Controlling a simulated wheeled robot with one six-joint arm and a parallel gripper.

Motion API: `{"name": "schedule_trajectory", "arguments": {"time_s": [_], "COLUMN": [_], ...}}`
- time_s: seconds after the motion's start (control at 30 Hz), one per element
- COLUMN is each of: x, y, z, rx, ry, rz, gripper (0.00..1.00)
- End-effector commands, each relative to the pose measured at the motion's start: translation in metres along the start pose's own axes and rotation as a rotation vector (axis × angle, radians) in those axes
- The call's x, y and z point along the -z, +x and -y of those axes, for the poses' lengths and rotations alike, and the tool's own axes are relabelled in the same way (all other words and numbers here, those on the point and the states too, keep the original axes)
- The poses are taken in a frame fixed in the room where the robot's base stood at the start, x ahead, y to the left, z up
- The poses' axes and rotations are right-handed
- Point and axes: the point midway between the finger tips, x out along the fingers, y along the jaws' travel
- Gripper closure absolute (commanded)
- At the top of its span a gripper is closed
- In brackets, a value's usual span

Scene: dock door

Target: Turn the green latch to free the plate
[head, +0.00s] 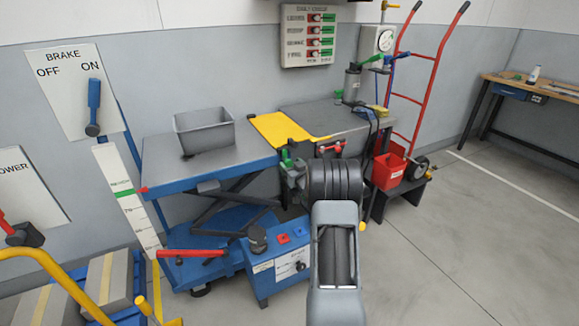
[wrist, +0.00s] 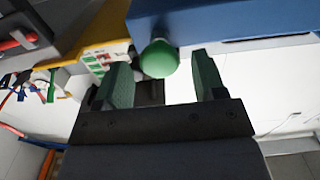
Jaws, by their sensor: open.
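The green latch (head: 287,157) sits at the front edge of the lift table, by the yellow plate (head: 280,130). In the wrist view its round green knob (wrist: 158,58) shows just beyond the fingertips, between their lines. My gripper (wrist: 162,75) is open and empty, with a gap on both sides of the knob. I cannot tell how deep the knob lies between the fingers. In the head view my gripper is small and partly hidden by my wrist. The plate lies flat, spanning the lift table and the dark bench.
The blue lift table (head: 215,155) carries a grey bin (head: 204,130). A red-handled clamp (head: 332,147) is on the bench's front edge, close to my arm. A blue control box (head: 278,268) stands below. A red bucket (head: 388,171) is to the right. Open floor lies at the right.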

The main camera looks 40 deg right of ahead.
Motion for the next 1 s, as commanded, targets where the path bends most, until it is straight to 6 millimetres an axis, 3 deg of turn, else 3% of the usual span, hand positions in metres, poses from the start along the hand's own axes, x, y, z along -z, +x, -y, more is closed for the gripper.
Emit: {"name": "schedule_trajectory", "arguments": {"time_s": [0.2,0.5,1.0], "x": [0.0000,0.0001,0.0000], "y": [0.0108,0.0116,0.0114], "z": [0.0003,0.0003,0.0002], "rx": [0.000,0.000,0.000], "ry": [0.000,0.000,0.000], "rz": [0.000,0.000,0.000], "gripper": [0.36,0.37,0.83]}}
